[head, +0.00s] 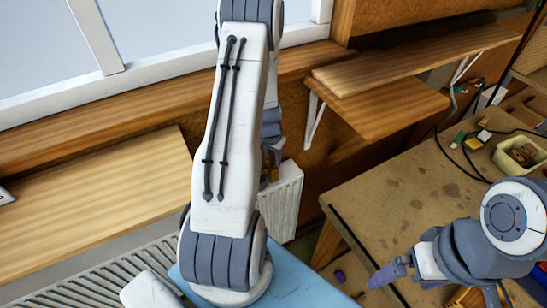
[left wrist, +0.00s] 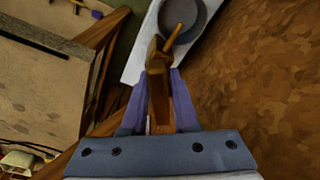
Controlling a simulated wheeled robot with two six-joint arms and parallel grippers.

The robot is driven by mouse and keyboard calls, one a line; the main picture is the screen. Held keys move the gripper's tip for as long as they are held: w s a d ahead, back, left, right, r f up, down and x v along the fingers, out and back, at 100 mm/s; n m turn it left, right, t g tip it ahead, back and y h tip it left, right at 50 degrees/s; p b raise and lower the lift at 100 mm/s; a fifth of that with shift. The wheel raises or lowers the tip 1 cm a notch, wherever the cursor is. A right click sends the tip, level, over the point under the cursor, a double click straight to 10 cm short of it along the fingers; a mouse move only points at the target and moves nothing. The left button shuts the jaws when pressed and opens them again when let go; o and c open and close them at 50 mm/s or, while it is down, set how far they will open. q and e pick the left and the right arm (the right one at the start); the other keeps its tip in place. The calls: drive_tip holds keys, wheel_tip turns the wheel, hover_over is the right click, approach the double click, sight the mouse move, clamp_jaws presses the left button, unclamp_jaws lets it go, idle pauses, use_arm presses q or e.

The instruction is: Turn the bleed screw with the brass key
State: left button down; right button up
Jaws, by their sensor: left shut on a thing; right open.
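My left gripper (left wrist: 158,105) is shut on a brown-gold brass key (left wrist: 158,82), which sticks out beyond the fingertips. In the head view the gripper is mostly hidden behind my left arm, and a bit of brassy colour (head: 273,174) shows at the radiator's upper edge. The white radiator (head: 284,207) stands below the window. In the left wrist view a thin brassy pin (left wrist: 173,37) lies at the key's far end, in front of a round grey fitting (left wrist: 184,14). I cannot tell the bleed screw apart or whether the key is on it. My right gripper (head: 387,274) is open and empty beside the workbench.
The workbench (head: 400,195) on the right carries a pale tray (head: 518,152), a black cable and small blocks. A wooden shelf (head: 385,105) is on the wall above. A wide wooden sill (head: 95,205) runs along the left.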

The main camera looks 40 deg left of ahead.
sight(272, 155)
idle(0.3)
use_arm(q)
drive_tip(key=shift+r+n+p, duration=0.1)
drive_tip(key=shift+n+p, duration=0.9)
drive_tip(key=shift+p, duration=0.7)
drive_tip(key=shift+a, duration=0.1)
drive_tip(key=c, duration=0.6)
unclamp_jaws()
drive_tip(key=shift+r, duration=0.4)
drive_tip(key=r, duration=0.3)
drive_tip(key=s+r, duration=0.1)
drive_tip(key=r, duration=0.2)
drive_tip(key=r+b, duration=0.1)
drive_tip(key=r, duration=0.2)
drive_tip(key=shift+s+d+r, duration=0.2)
drive_tip(key=shift+s+d, duration=0.05)
drive_tip(key=shift+d, duration=0.1)
